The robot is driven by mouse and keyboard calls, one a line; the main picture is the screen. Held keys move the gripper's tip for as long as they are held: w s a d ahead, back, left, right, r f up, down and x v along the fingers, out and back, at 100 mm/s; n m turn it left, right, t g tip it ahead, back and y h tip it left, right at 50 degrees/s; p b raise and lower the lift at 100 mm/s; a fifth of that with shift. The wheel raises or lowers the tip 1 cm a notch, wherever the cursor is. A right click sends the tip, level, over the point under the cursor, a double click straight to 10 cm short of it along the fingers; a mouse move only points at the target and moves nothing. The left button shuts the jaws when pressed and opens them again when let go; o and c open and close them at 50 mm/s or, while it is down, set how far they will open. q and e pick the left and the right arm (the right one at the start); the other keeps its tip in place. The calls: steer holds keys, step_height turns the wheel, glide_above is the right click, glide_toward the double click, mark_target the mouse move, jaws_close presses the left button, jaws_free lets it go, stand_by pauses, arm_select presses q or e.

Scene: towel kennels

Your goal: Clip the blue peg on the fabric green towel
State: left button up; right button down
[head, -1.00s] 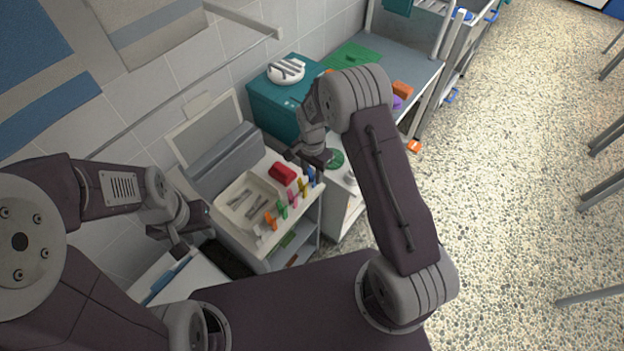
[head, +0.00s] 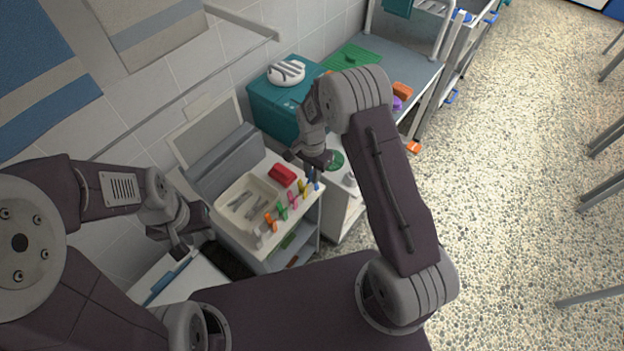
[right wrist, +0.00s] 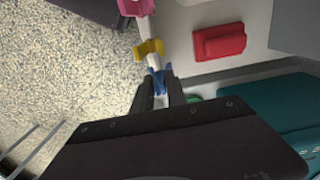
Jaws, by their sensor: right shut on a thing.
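The blue peg (head: 317,184) stands at the right end of the peg row on the white cart top. It also shows in the right wrist view (right wrist: 159,82), between my right fingertips. My right gripper (head: 311,174) is shut on it; its fingers show at either side in the right wrist view (right wrist: 158,88). My left gripper (head: 180,251) hangs at lower left, away from the pegs; whether its jaws are open is unclear. I cannot make out a towel that is surely the green fabric one.
Yellow (head: 303,188), pink, green and orange pegs stand close by in the row. A red block (head: 282,175) and a cream tray (head: 228,203) lie behind them. A teal box (head: 270,105) stands beyond. Blue-and-grey cloths (head: 45,75) hang on the wall.

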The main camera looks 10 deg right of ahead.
steer(key=shift+r+p, duration=2.9)
steer(key=shift+r, duration=0.8)
steer(key=shift+f, duration=0.1)
